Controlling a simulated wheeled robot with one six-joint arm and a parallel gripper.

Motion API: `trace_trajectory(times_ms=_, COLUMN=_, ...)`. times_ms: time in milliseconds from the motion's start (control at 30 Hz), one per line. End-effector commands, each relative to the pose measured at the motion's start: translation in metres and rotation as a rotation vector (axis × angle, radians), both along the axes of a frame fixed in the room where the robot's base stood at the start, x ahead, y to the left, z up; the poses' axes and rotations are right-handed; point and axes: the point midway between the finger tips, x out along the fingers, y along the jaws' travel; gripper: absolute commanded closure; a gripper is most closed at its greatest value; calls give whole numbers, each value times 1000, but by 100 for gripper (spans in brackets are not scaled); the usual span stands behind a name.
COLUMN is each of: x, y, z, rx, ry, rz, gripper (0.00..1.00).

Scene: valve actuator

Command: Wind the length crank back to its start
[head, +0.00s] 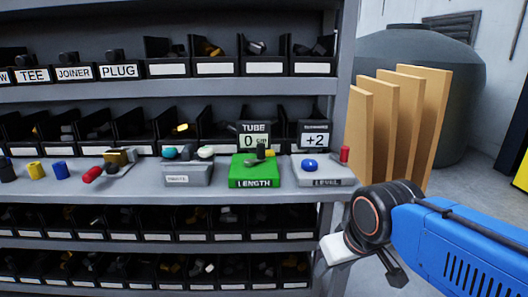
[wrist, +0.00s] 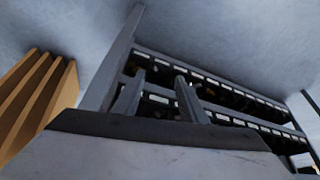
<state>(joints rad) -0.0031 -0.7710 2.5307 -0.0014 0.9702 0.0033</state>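The length crank (head: 262,152) is a small dark and yellow handle on top of a green box (head: 254,174) labelled LENGTH, on the shelf counter in the head view. A display (head: 254,137) behind it reads TUBE, 0 cm. My gripper (wrist: 160,82) shows in the wrist view with its two fingers apart and nothing between them. In the head view my blue arm is at the lower right, off to the right of the green box and touching nothing on the counter. The crank cannot be made out in the wrist view.
A grey LEVEL box (head: 322,173) with a blue knob and red handle stands right of the green box. Another grey box (head: 188,175) stands to its left. Bin shelves run above and below. Tan boards (head: 412,115) stand beyond the shelf's right end.

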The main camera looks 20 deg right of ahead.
Motion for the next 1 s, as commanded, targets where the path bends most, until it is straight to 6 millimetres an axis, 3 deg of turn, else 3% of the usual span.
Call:
trace_trajectory(times_ms=167, x=23, y=3, z=36, rx=16, ry=26, rz=-28, gripper=62)
trace_trajectory(times_ms=600, x=129, y=21, z=185, rx=80, ry=162, rz=-189, gripper=62)
trace_trajectory(times_ms=1000, x=224, y=47, z=287, rx=109, ry=284, rz=-344, gripper=62)
